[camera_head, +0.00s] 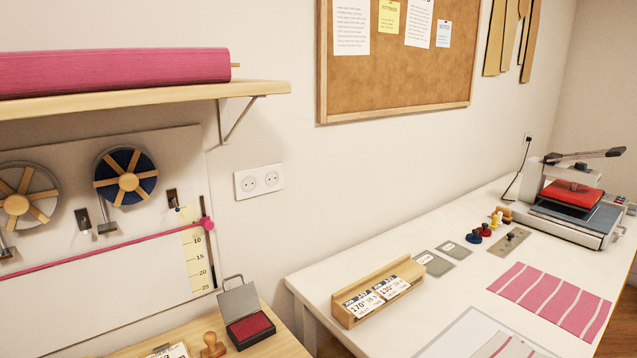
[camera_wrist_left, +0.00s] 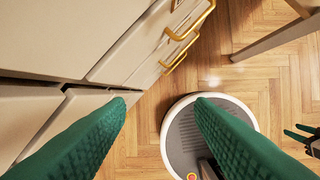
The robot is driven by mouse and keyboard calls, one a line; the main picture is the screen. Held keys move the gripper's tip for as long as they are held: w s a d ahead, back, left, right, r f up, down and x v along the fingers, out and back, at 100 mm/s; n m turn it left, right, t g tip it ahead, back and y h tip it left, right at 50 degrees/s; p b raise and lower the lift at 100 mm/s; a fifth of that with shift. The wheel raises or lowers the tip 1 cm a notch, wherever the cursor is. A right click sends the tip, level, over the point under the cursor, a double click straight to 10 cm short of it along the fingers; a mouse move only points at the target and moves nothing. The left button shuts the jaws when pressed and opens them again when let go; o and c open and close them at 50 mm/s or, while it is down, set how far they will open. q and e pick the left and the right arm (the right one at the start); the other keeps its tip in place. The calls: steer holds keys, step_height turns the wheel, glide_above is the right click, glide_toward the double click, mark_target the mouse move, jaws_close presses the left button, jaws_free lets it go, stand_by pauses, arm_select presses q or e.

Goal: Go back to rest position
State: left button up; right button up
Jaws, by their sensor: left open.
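My left gripper (camera_wrist_left: 160,105) shows in the left wrist view as two green textured fingers. They are spread wide apart with nothing between them. The fingers point down toward the wooden floor, beside a cream drawer cabinet (camera_wrist_left: 110,40) with yellow handles. My round base shows below the right finger. Neither gripper shows in the head view. A dark green finger-like part at the right edge of the left wrist view may belong to my right arm, but I cannot tell its state.
A white table (camera_head: 310,275) holds a heat press (camera_head: 580,200), a wooden card holder (camera_head: 350,310) and striped pink fabric (camera_head: 550,298). A wooden worktop (camera_head: 285,347) at lower left bears a red ink pad (camera_head: 250,326) and a stamp (camera_head: 213,346). A shelf (camera_head: 150,97) holds a pink roll (camera_head: 115,70).

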arm_select(q)
step_height(320, 180, down, 13)
steer(key=s, duration=0.3)
steer(key=s+a+f+g, duration=0.2)
steer(key=s+a+f, duration=0.1)
steer(key=s+f, duration=1.3)
steer(key=shift+s+a+f, duration=0.15)
steer(key=shift+s+f, duration=0.1)
steer(key=shift+f, duration=0.5)
